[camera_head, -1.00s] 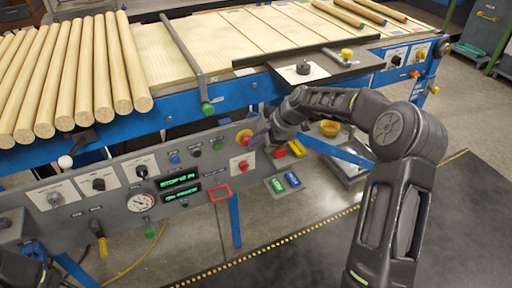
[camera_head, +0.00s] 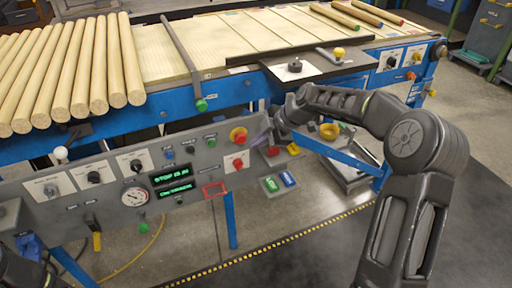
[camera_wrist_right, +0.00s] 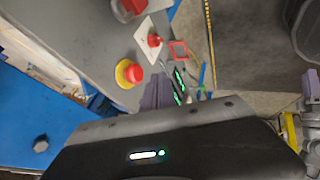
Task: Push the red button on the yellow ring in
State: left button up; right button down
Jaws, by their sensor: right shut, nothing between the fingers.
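The red button on the yellow ring (camera_head: 238,135) sits at the right part of the grey control panel (camera_head: 112,210). In the right wrist view the same button (camera_wrist_right: 130,73) shows to the left of the fingertips, with its yellow ring around it. My right gripper (camera_head: 262,138) is shut and empty. Its purple-grey fingers (camera_wrist_right: 158,92) are just right of the button in the head view, and appear apart from it. How far the button is pressed is hard to see. My left gripper is not in view; only a dark part of my left arm shows at the bottom left.
A smaller red knob on a white plate (camera_head: 237,162) is just below the button. A green-lit display (camera_head: 171,175) appears to read "STOP IS IN". A red square frame (camera_head: 214,190) sticks out from the panel's lower edge. Wooden rods (camera_head: 75,80) lie on the line above.

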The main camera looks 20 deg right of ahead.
jog(key=v, duration=0.7)
dwell(0.4)
notch_tip(320, 180, down, 7)
jog(key=w+m+t+h, duration=0.2)
jog(key=m, duration=0.8)
jog(key=s+a+f+m+g+p, duration=0.1)
jog(key=s+a+f+m, duration=0.35)
jog(key=f, duration=0.25)
jog(key=s+a+f+m+g+p, duration=0.1)
jog(key=s+a+f+m, duration=0.3)
jog(key=f, duration=0.4)
jog(key=s+a+f+g+p, duration=0.1)
jog(key=s+a+f, duration=0.2)
jog(key=s+a, duration=0.2)
jog(key=s+a+f+g+y+p, duration=0.1)
jog(key=s+a, duration=0.5)
jog(key=s, duration=0.6)
jog(key=s+a+f+g+p, duration=0.2)
jog(key=s+a+f+g, duration=0.1)
jog(key=s, duration=0.6)
jog(key=a+f, duration=0.1)
jog(key=a, duration=0.1)
jog(key=shift+a+f+y, duration=0.3)
jog(key=shift+f, duration=0.1)
